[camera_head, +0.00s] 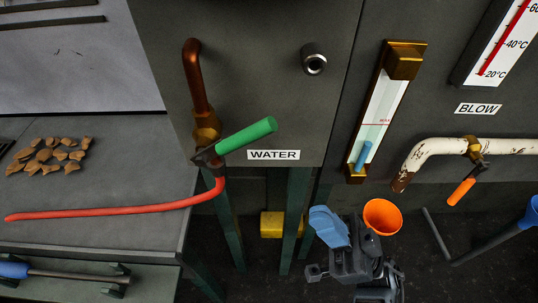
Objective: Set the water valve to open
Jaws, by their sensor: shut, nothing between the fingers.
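The water valve (206,153) sits at the lower end of a copper pipe on the dark panel, left of the WATER label (273,155). Its green lever handle (247,137) points right and slightly up, across the line of the pipe. A red hose (120,210) leaves the valve's underside and runs left over the grey table. My gripper (329,226), with blue at its tip and a dark grey body, is at the bottom, right of and below the valve. It looks shut and empty, well apart from the handle.
An orange funnel (382,217) is just right of my gripper. A sight gauge (380,115) and a white pipe with an orange-handled valve (461,191) are at the right. A yellow block (271,224) is below the panel. Brown pieces (50,154) lie on the left table.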

